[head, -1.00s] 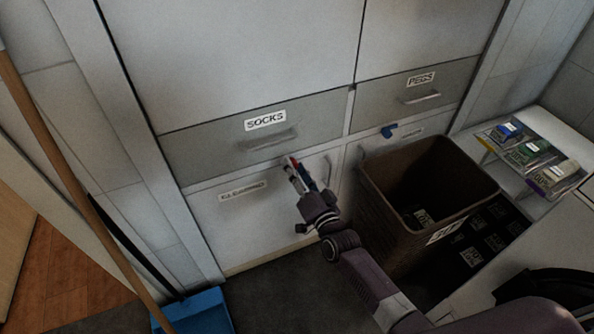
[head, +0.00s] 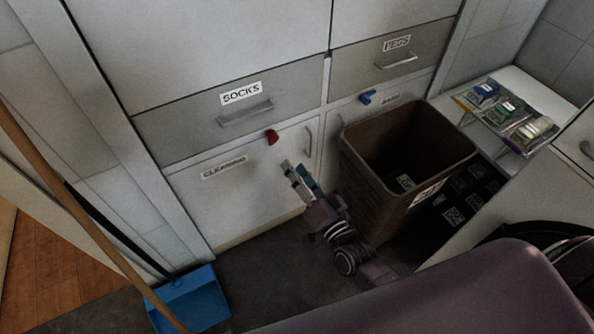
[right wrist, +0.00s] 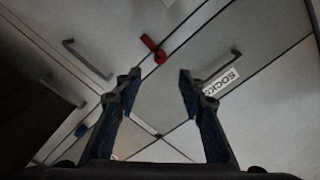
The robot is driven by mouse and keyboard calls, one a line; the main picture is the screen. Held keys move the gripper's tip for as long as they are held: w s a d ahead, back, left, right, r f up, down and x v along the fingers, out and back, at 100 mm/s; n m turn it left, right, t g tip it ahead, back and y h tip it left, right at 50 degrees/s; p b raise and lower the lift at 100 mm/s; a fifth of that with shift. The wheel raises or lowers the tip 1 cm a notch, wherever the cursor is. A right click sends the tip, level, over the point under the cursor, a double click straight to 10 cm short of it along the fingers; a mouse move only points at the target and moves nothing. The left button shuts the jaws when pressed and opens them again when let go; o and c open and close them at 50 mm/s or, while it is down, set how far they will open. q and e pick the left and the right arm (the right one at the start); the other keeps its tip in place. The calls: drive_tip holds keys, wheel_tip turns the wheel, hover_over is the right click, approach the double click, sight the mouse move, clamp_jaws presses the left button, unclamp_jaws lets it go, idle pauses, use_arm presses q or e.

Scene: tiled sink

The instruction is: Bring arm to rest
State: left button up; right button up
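My right gripper (head: 296,170) is open and empty in front of the cabinet, low and left of the brown bin. In the right wrist view its two fingers stand wide apart (right wrist: 157,80) with nothing between them. A red latch (head: 272,137) sits on the cabinet front at the seam below the SOCKS drawer (head: 185,135), apart from the fingertips; it also shows beyond them in the right wrist view (right wrist: 154,50). My left gripper is not in view.
The brown bin (head: 361,165) stands close to the right of my right gripper. A blue latch (head: 367,97) is under the PEGS drawer (head: 430,63). A blue dustpan (head: 190,302) and a broom handle (head: 75,210) are at left. Dark floor lies between.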

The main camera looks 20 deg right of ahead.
idle(0.5)
